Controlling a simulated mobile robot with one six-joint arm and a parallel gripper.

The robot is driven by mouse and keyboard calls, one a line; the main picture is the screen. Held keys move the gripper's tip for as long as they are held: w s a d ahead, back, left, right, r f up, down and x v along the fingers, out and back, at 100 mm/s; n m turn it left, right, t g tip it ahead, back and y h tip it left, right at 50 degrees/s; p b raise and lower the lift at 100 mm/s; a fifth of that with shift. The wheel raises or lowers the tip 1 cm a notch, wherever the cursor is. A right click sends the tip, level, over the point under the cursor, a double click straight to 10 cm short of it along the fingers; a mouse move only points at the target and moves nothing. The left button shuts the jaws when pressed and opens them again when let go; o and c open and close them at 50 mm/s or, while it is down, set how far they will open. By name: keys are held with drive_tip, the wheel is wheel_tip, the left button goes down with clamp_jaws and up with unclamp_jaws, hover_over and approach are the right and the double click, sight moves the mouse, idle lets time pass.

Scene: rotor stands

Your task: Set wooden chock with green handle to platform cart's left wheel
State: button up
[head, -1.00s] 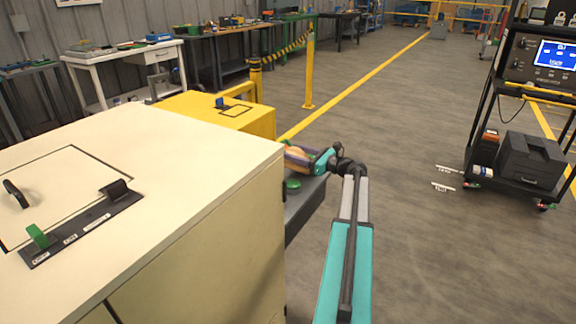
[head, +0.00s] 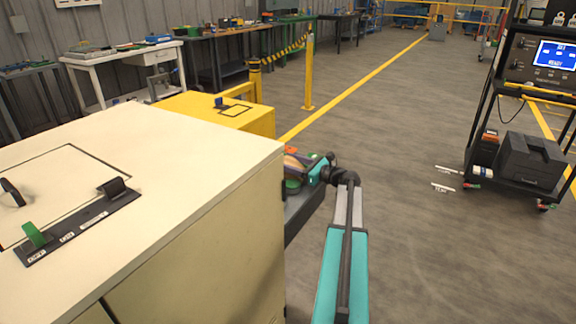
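My gripper (head: 306,172) is at the end of my teal arm, over the dark grey shelf (head: 300,212) beside the cream cabinet. A small tan piece (head: 291,163) with a green part (head: 292,184) shows right at the gripper, partly hidden by it and the cabinet edge. I cannot tell whether it is the wooden chock, or whether the fingers are open or shut. A black wheeled cart (head: 520,187) stands at the right with a lit screen. Its small wheels (head: 472,186) touch the floor. I cannot tell whether it is the platform cart.
The cream cabinet (head: 215,190) fills the left foreground, with a green lever (head: 34,234) on top. A yellow box (head: 205,110) and yellow post (head: 309,72) stand beyond. The floor between is clear.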

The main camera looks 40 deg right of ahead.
drive_tip(key=shift+f, duration=0.25)
drive_tip(key=o, duration=1.4)
drive_tip(key=shift+f, duration=0.1)
drive_tip(key=shift+s, duration=0.55)
drive_tip(key=p+v, duration=0.1)
drive_tip(key=v, duration=1)
